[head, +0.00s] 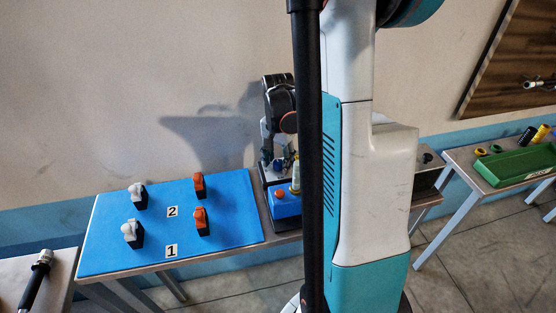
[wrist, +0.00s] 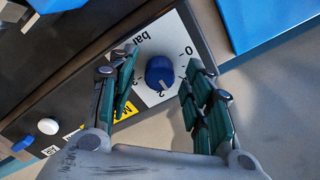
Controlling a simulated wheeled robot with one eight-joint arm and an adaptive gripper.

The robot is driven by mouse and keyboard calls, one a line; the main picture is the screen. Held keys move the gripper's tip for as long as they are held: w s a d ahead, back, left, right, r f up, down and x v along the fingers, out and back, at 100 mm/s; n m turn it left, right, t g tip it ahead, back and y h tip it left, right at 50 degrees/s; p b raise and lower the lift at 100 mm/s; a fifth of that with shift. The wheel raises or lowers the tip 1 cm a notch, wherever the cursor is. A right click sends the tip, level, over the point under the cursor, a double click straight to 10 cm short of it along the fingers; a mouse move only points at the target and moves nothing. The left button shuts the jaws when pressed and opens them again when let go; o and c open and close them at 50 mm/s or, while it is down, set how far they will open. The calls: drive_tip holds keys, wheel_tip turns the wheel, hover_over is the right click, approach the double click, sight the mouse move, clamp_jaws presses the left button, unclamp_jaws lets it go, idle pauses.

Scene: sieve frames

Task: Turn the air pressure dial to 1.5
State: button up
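The air pressure dial is a round blue knob (wrist: 159,72) on a white scale plate (wrist: 176,45) in the wrist view. The plate reads "bar", with a 0 at upper right and a 2 just below the knob; other marks are partly hidden by a finger. I cannot tell exactly where the knob points. My gripper (wrist: 163,60) is open, its green-padded fingers on either side of the knob, with visible gaps. In the head view my gripper (head: 278,165) is low over the bench, and the dial cannot be made out there.
The dark panel also carries a white button (wrist: 48,126) and a blue one (wrist: 22,144). In the head view, a blue box with an orange button (head: 280,192) stands close to my gripper. A blue board (head: 105,228) with white and orange switches lies to the left.

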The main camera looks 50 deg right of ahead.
sight(278, 162)
drive_tip(key=shift+r, duration=0.1)
wheel_tip(278, 162, up, 12)
idle(0.6)
idle(0.5)
